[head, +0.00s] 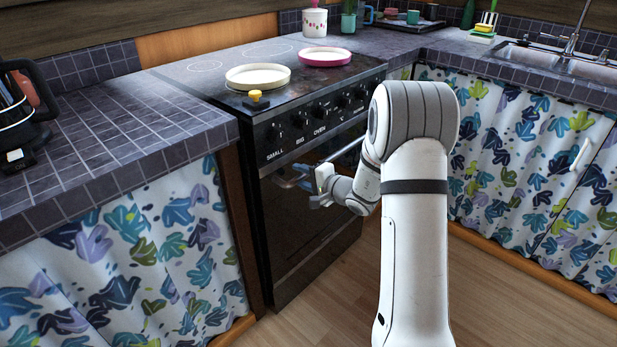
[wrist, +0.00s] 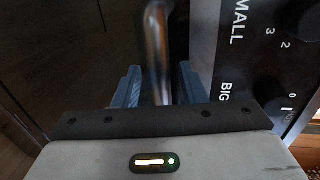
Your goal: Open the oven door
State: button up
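The black oven (head: 310,215) stands between the two counters, and its front door looks shut. A metal bar handle (head: 348,152) runs across the top of the door, below the knob panel. My gripper (head: 302,186) is at the left part of this handle. In the wrist view the handle (wrist: 157,45) passes between the two blue-grey fingers of my gripper (wrist: 158,84). The fingers are apart, with a gap visible on each side of the bar. The handle's lower end in that view is hidden behind the gripper body.
On the hob are a cream dish (head: 258,77), a pink dish (head: 325,57) and a yellow-topped item (head: 257,98) at the front edge. Curtained counters flank the oven at left and right. Wooden floor (head: 345,290) lies clear before the door.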

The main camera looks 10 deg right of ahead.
grip_shut()
dwell(0.4)
